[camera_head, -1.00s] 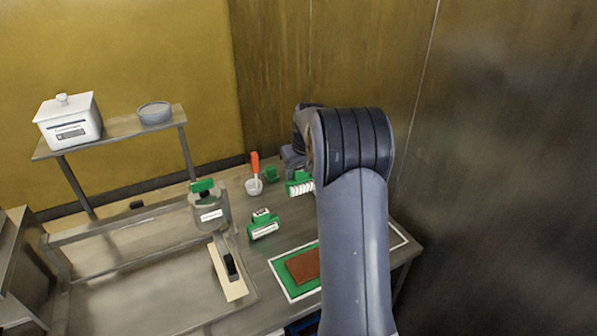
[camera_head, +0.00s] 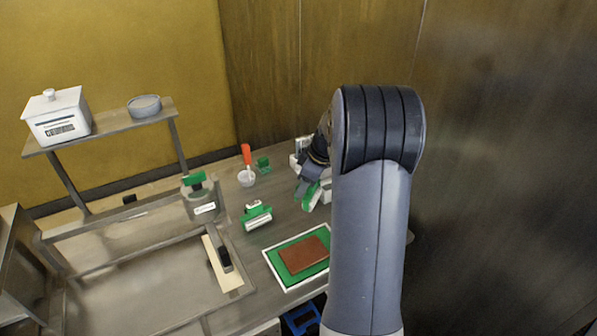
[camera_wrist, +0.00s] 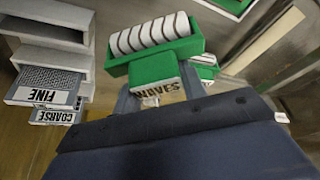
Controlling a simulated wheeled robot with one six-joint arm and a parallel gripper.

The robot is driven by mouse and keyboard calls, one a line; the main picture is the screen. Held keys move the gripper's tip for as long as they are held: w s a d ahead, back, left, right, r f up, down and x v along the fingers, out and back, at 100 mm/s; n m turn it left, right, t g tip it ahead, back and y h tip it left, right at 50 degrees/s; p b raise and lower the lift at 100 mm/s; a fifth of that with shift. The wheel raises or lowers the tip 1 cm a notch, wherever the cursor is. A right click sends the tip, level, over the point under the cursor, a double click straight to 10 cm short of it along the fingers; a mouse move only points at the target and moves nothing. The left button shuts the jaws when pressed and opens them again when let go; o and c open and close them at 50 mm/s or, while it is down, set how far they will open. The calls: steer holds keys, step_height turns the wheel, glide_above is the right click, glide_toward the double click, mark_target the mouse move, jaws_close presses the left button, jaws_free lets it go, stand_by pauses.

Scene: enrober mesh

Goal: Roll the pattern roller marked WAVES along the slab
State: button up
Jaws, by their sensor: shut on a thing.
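The pattern roller marked WAVES (camera_wrist: 160,65) has a green frame and a white cylinder with dark slanting stripes. In the wrist view it is held between the fingers of my gripper (camera_wrist: 160,92), with the WAVES label facing the camera. In the head view the held roller shows as a green piece (camera_head: 311,196) partly hidden by my arm. My gripper is shut on it, above the right back of the table. The brown slab (camera_head: 303,255) lies flat on a green mat with a white border (camera_head: 286,283), in front of the roller and apart from it.
A second green roller (camera_head: 256,215) stands left of my gripper. Drawers marked FINE (camera_wrist: 43,96) and COARSE (camera_wrist: 54,116) show in the wrist view. A wall rises close on the right.

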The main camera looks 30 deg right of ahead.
steer(key=s+a+n+g+y+p, duration=0.1)
steer(key=s+a+n+g+y, duration=0.1)
steer(key=s+n, duration=0.8)
steer(key=shift+s+a+r+g, duration=0.25)
steer(key=shift+s+a+g, duration=0.2)
steer(key=shift+s+g, duration=0.25)
steer(key=shift+f+b, duration=0.1)
steer(key=shift+b, duration=0.25)
step_height(320, 180, down, 6)
steer(key=b, duration=0.5)
steer(key=shift+s+a+b, duration=0.2)
steer(key=shift+a+b, duration=1.1)
steer(key=shift+a, duration=3.9)
steer(key=shift+f+b, duration=0.4)
steer(key=shift+b, duration=0.05)
steer(key=shift+w+d+b, duration=0.1)
steer(key=shift+d+b, duration=0.8)
steer(key=shift+d, duration=1.6)
